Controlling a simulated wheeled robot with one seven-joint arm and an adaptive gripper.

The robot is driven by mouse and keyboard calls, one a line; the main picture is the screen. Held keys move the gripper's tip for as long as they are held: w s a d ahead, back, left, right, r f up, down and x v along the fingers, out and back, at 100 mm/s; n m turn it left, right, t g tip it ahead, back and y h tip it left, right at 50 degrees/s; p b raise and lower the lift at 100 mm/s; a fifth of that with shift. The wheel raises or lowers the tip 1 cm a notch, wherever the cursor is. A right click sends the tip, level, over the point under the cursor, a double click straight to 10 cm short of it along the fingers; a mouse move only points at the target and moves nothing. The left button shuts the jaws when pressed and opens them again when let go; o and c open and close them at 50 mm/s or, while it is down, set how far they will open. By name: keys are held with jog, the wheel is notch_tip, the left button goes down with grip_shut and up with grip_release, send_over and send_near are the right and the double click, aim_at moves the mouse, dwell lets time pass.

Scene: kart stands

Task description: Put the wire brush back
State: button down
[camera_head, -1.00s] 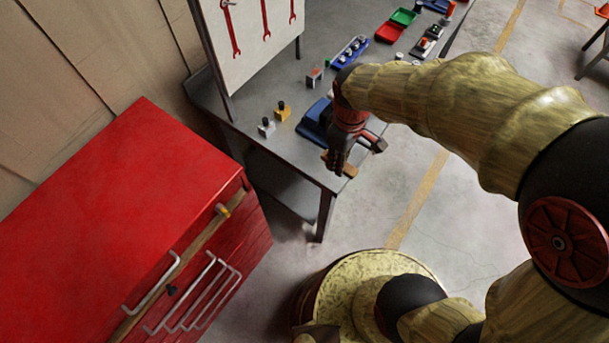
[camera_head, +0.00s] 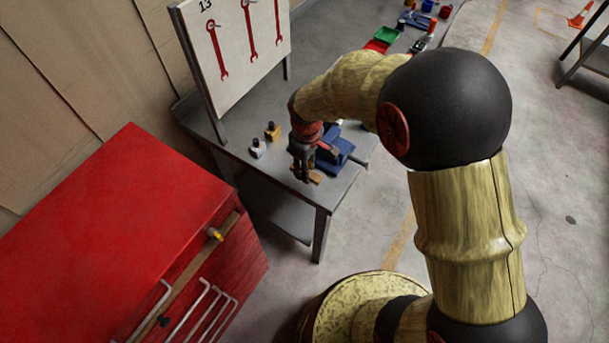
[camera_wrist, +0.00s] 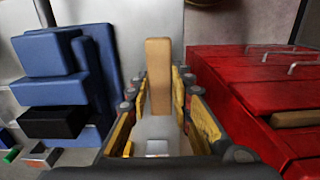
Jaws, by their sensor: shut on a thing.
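My gripper (camera_head: 303,172) is shut on the wire brush (camera_head: 315,178), above the near end of the grey workbench (camera_head: 291,190). In the wrist view, the brush shows as a light brown wooden block (camera_wrist: 158,75) standing out between the fingers. Its bristles cannot be made out. My gripper hides part of the blue vise (camera_head: 342,148) behind it; the vise also shows at the left of the wrist view (camera_wrist: 52,75).
A red cabinet (camera_head: 120,220) with a slightly open drawer stands left of the bench, and a yellow-and-grey thing (camera_head: 214,235) is at its opening. Two small bottles, white (camera_head: 258,149) and amber (camera_head: 272,132), stand behind my gripper. A wrench board (camera_head: 235,55) rises at the back.

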jog(key=shift+w+a+f, duration=0.15)
jog(key=shift+w+f, duration=0.15)
jog(key=shift+f, duration=0.05)
jog(key=shift+w+f+b, duration=0.15)
jog(key=shift+f+b, duration=0.2)
jog(key=shift+f, duration=1.3)
jog(key=shift+f, duration=0.2)
jog(key=c, duration=1.6)
grip_release()
